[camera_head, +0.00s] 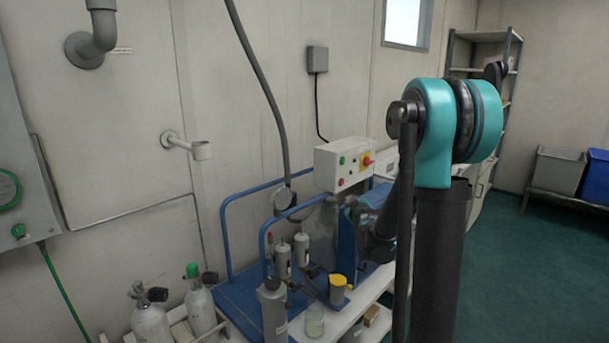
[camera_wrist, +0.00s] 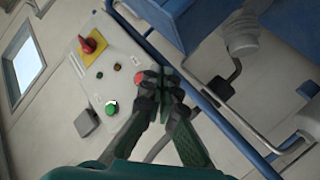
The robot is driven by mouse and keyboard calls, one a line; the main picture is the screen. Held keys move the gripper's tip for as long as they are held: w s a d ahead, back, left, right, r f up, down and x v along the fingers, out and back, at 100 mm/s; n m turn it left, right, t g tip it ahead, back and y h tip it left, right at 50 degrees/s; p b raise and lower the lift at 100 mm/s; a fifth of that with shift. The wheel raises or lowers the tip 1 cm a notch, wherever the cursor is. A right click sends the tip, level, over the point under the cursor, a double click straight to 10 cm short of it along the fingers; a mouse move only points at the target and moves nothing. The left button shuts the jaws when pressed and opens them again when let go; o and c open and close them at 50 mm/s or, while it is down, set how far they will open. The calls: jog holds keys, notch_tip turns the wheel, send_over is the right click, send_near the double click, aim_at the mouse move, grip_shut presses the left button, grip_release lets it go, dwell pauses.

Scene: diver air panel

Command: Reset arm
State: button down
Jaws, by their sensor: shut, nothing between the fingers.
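My gripper (camera_wrist: 163,82) is shut and empty in the wrist view. Its fingertips show in front of the lower edge of the white control box (camera_wrist: 125,60), beside a red button (camera_wrist: 139,78). I cannot tell whether they touch the box. The box also carries a green button (camera_wrist: 112,109) and a red knob on a yellow plate (camera_wrist: 89,45). In the head view the same control box (camera_head: 331,171) stands above the blue-railed machine. My arm rises at the right there and hides part of the machine; the fingertips cannot be made out.
A blue rail (camera_head: 225,242) frames the machine. Grey cylinders, a yellow-topped part (camera_head: 338,284) and a glass jar (camera_head: 315,320) stand in front. Two gas bottles (camera_head: 200,307) are at lower left. Bins (camera_head: 555,170) and shelves stand at far right, with clear green floor (camera_head: 520,260) before them.

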jog(key=s+f+m+g, duration=0.2)
jog(key=s+f+g, duration=0.1)
jog(key=s, duration=0.9)
jog(key=s+f+m+g, duration=0.3)
jog(key=s+f, duration=0.3)
jog(key=s, duration=0.7)
jog(key=s+f+m+g, duration=0.2)
jog(key=s+f+g, duration=0.2)
jog(key=s, duration=0.9)
jog(key=shift+s+d+f+g, duration=0.25)
jog(key=shift+f+g, duration=0.15)
jog(key=shift+f, duration=0.35)
